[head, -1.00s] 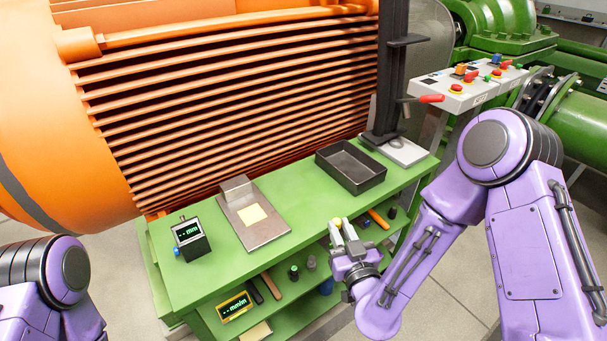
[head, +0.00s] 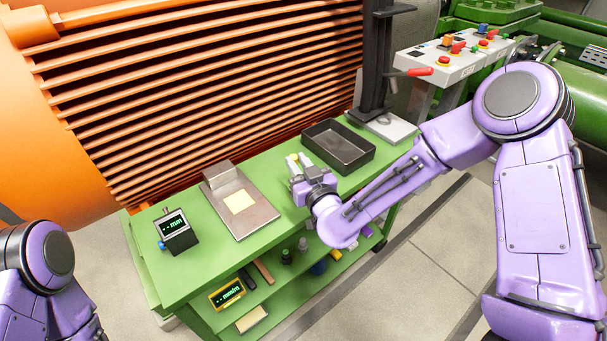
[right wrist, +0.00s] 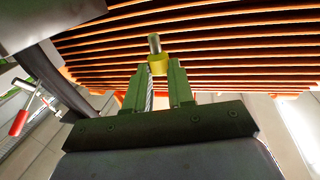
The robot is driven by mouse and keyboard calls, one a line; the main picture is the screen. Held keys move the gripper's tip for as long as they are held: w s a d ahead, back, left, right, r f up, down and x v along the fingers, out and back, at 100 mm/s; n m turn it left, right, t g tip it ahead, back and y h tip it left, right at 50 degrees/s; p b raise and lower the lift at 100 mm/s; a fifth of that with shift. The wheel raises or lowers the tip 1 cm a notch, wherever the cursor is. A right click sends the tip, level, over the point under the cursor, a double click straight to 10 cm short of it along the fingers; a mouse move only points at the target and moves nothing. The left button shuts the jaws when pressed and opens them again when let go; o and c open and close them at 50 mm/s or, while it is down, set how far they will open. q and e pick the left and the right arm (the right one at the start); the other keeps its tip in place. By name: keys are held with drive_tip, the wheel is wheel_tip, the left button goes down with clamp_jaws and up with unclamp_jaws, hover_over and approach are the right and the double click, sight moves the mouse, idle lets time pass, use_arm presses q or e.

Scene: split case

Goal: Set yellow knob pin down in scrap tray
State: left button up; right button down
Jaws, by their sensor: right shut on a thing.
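My right gripper (head: 298,163) is shut on the yellow knob pin (head: 296,157), and it is above the green bench, just left of the scrap tray. In the right wrist view the pin's yellow knob (right wrist: 159,64) sits between the fingertips, with a metal shank pointing up in the picture. I take the black, open-topped box on the bench as the scrap tray (head: 359,162); its visible floor looks empty. The pin is apart from the tray. My left gripper is out of view; only part of the left arm shows.
On the green bench (head: 190,275) stand a metal plate fixture (head: 258,217) with a pale square and a small gauge (head: 176,232). A dark column stand (head: 374,70) rises behind the tray. The lower shelf holds several small items. The ribbed orange housing (head: 200,90) borders the back.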

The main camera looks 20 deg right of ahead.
drive_tip(key=f, duration=0.1)
drive_tip(key=w+d+f, duration=0.1)
drive_tip(key=w+f, duration=0.1)
drive_tip(key=shift+d, duration=0.3)
wheel_tip(320, 180, down, 4)
drive_tip(key=shift+w+d+r, duration=0.1)
drive_tip(key=shift+d+r, duration=0.05)
drive_tip(key=shift+r, duration=0.1)
drive_tip(key=shift+f+b, duration=0.1)
drive_tip(key=shift+b, duration=0.2)
drive_tip(key=c, duration=1)
unclamp_jaws()
